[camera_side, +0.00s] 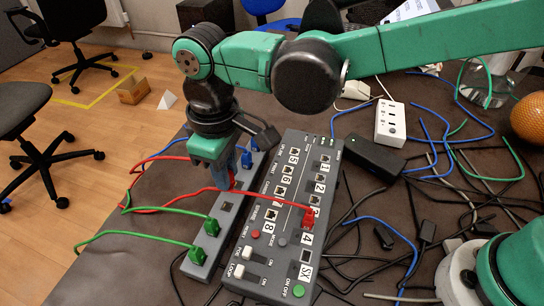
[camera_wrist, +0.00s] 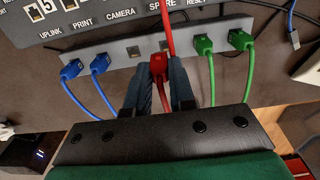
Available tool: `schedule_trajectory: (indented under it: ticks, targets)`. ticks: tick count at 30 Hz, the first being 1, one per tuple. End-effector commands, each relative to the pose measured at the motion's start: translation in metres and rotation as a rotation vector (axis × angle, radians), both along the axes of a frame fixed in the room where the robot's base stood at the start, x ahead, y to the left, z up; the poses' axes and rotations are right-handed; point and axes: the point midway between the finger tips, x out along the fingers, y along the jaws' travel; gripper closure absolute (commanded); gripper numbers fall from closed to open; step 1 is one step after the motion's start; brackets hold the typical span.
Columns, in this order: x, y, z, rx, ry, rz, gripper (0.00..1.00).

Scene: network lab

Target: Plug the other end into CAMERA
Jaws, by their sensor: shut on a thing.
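My gripper (camera_wrist: 158,88) is shut on a red plug (camera_wrist: 158,66), which shows between its fingers in the wrist view. The plug is at the narrow grey port strip (camera_wrist: 118,50), in front of the strip's near edge; it looks apart from the ports. An empty port (camera_wrist: 133,51) lies left of the plug, below the CAMERA label (camera_wrist: 121,13). Another empty port (camera_wrist: 165,45) lies just beyond the plug, below the SPARE label (camera_wrist: 161,8). In the side view my gripper (camera_side: 228,172) hides part of the strip. The other red plug (camera_side: 308,215) sits in port 4.
Two blue plugs (camera_wrist: 72,68) fill the strip's left ports and two green plugs (camera_wrist: 240,39) its right ports. The numbered switch box (camera_side: 290,200) lies alongside. Loose cables (camera_side: 375,225), a black adapter (camera_side: 374,156) and a white power strip (camera_side: 390,122) clutter the table's right.

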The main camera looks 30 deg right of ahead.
Motion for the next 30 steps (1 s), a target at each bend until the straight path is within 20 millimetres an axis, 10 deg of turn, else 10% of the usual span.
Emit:
schedule_trajectory:
  ticks: [12,30]
  targets:
    - [-0.018,-0.070,0.032,0.000,0.000,0.000,1.00]
    - [-0.019,-0.073,-0.009,0.000,0.000,0.001,1.00]
